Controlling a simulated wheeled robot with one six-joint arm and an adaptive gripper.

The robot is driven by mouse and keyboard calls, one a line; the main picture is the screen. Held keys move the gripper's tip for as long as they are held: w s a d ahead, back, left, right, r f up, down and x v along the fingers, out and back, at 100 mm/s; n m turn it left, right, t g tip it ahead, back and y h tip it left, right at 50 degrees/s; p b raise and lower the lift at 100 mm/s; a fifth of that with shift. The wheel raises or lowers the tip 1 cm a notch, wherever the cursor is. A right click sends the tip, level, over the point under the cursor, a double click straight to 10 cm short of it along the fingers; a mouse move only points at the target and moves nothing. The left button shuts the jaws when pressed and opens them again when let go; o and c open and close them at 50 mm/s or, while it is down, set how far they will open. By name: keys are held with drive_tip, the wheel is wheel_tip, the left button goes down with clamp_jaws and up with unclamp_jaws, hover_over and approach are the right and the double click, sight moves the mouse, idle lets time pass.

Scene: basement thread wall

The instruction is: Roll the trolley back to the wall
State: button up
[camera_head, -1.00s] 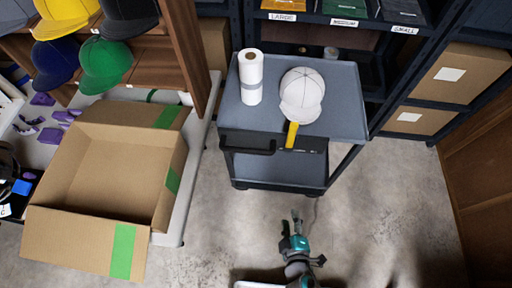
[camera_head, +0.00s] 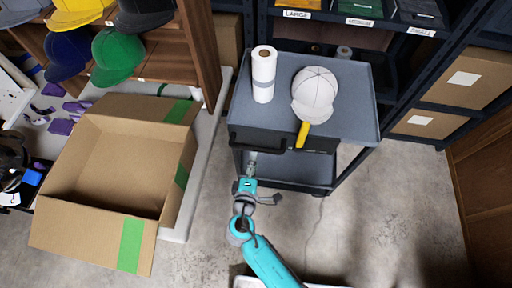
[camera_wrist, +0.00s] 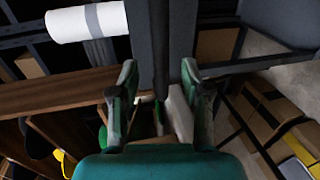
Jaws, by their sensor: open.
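The grey-blue trolley (camera_head: 345,95) stands in front of the dark shelf rack, with its black handle (camera_head: 258,143) on its near left side. A white roll with a grey band (camera_head: 263,75) stands upright on its top. A white cap (camera_head: 316,88) lies beside the roll, with a yellow strip (camera_head: 302,134) hanging over the near edge. My gripper (camera_head: 251,164) is just below the handle in the head view. In the wrist view my gripper (camera_wrist: 160,90) is open, and a dark bar, seemingly the handle (camera_wrist: 160,50), runs between its fingers; contact cannot be told.
An open cardboard box (camera_head: 120,160) with green tape is on the left, near a pale bench edge (camera_head: 205,165). Several caps hang at upper left. Shelves with cardboard boxes (camera_head: 465,78) are at right. Concrete floor (camera_head: 400,200) is clear right of the trolley.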

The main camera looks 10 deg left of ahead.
sight(256, 149)
drive_tip(key=x, duration=0.6)
drive_tip(key=shift+w+f, duration=0.1)
drive_tip(key=shift+w, duration=0.1)
clamp_jaws()
